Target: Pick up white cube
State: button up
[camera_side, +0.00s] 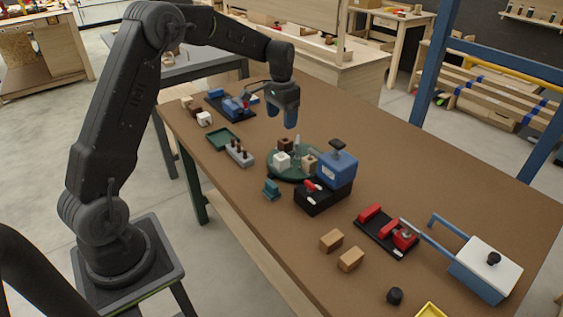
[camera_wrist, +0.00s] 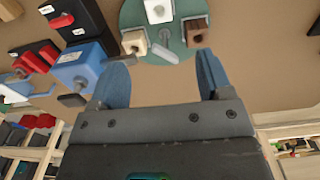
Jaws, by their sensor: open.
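A white cube (camera_side: 282,160) with a hole or peg mark on top stands on a round green plate (camera_side: 285,176). In the wrist view the white cube (camera_wrist: 158,11) is at the top edge, partly cut off, on the green plate (camera_wrist: 180,58). A beige cube (camera_side: 309,163) and a dark brown cube (camera_side: 285,144) share the plate, with a grey upright piece (camera_side: 297,142) between them. My gripper (camera_side: 291,124) hangs above the table, behind the plate. In the wrist view my gripper's blue fingers (camera_wrist: 161,68) are apart with nothing between them.
A blue box on a black base (camera_side: 337,168) stands right beside the plate. A grey peg block (camera_side: 239,153) and green tray (camera_side: 220,138) are to the left. Another whitish block (camera_side: 204,118) sits farther back. Red clamps (camera_side: 388,232) and wooden blocks (camera_side: 331,240) are nearer.

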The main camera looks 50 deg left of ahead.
send_over(281, 156)
jog(key=f, duration=0.9)
jog(key=shift+d, duration=0.2)
jog(key=f, duration=0.4)
jog(key=shift+s+d+f, duration=0.2)
jog(key=shift+s+d, duration=0.1)
jog(key=shift+f, duration=0.6)
jog(key=shift+c, duration=0.2)
jog(key=c, duration=1)
jog(key=shift+o, duration=0.2)
jog(key=shift+r, duration=0.15)
